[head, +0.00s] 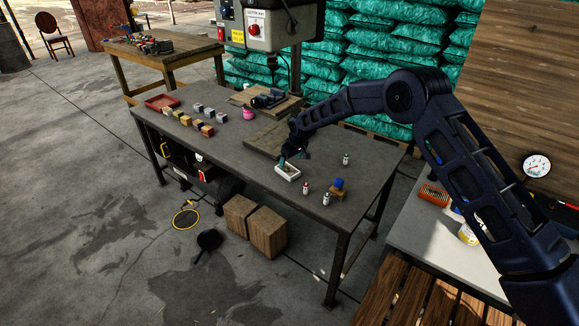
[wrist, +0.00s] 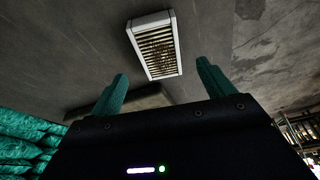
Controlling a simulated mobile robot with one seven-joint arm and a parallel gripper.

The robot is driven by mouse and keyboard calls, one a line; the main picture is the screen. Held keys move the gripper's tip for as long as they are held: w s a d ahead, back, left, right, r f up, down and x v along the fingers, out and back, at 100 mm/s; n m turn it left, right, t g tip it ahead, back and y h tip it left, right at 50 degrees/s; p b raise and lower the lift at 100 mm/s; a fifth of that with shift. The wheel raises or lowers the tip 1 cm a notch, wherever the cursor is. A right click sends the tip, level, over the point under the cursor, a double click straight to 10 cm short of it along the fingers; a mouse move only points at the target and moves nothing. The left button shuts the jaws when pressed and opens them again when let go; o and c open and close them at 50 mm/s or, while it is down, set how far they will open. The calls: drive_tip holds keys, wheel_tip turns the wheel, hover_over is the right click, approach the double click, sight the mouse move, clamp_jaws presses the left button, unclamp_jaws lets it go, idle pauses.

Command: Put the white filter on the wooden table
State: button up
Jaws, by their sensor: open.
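The white filter (head: 288,173) lies on the dark workbench (head: 222,150) near its front edge. In the wrist view, the filter (wrist: 154,45) shows a white frame around brownish slats. My gripper (head: 291,158) is just behind and above the filter in the head view. In the wrist view its two teal fingers (wrist: 162,72) are apart with nothing between them, and the filter lies beyond the tips. The wooden table (head: 142,54) stands at the back left, with several small items on its top.
Several small blocks (head: 195,122) and a red tray (head: 162,102) are on the workbench's left part. Small bottles (head: 326,199) and a blue-topped item (head: 338,185) stand right of the filter. A drill press (head: 268,28) rises behind. Wooden boxes (head: 266,233) and a pan (head: 208,240) are on the floor.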

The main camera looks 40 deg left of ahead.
drive_tip(key=shift+v, duration=2.05)
